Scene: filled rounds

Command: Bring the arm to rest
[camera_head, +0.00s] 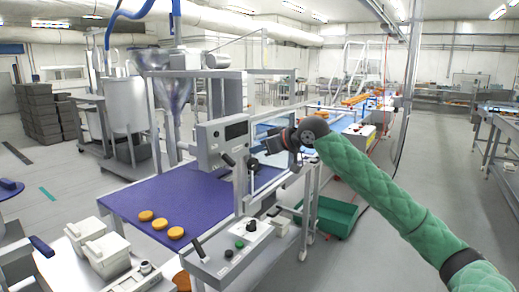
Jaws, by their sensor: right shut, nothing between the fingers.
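My right arm, in a green quilted sleeve, comes in from the lower right of the head view. Its dark gripper (262,154) is at the end, pointing left, shut and empty. It appears in front of the machine frame, beside the grey box with a display (223,143); whether it touches anything I cannot tell. My left gripper is not in view.
Three orange rounds (160,224) lie on the purple belt (190,190). A control panel with knobs (232,258) stands at the belt's near side. A green crate (330,217) sits low behind it. Grey floor is open at right.

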